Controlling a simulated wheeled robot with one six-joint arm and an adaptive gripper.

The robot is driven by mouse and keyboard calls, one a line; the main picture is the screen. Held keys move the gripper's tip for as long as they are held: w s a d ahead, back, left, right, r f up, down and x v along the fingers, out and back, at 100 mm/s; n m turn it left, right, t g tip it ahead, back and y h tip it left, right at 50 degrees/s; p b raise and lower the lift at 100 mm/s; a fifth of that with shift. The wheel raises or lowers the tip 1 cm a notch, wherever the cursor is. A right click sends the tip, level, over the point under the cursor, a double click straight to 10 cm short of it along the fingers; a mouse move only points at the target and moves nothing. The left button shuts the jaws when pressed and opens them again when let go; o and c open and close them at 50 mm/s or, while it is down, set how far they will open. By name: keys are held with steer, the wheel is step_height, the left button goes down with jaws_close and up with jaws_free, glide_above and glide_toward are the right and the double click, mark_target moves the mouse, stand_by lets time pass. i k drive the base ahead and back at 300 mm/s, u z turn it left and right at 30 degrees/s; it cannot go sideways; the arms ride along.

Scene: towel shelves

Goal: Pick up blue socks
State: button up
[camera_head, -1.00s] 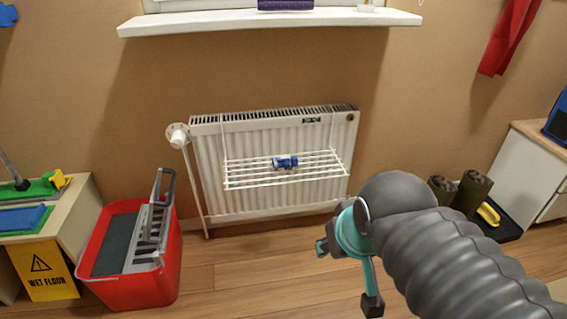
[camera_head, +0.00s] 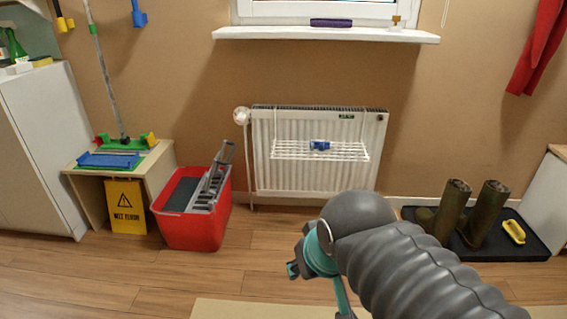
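The blue socks (camera_head: 320,145) appear as a small blue bundle with a pale patch. They lie on a white wire drying rack (camera_head: 288,151) that hangs on the front of the white radiator (camera_head: 318,180). My gripper (camera_head: 298,270) is at the lower middle, on the near side of the radiator and well apart from the socks. It is seen from behind and partly hidden by my arm, so its fingers are unclear.
A red bucket (camera_head: 190,232) and a low wooden table (camera_head: 80,180) with a wet floor sign (camera_head: 126,207) stand left. Boots (camera_head: 452,212) on a black tray (camera_head: 530,247) stand right. A windowsill (camera_head: 320,35) juts out above the radiator.

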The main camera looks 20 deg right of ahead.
mark_target(321, 144)
steer(key=u, duration=3.75)
steer(key=i, duration=0.1)
steer(key=z, duration=2.6)
steer(key=i, duration=1.15)
steer(key=z, duration=0.65)
steer(key=i, duration=0.8)
steer(key=z, duration=1.1)
steer(key=i, duration=0.3)
steer(key=z, duration=0.25)
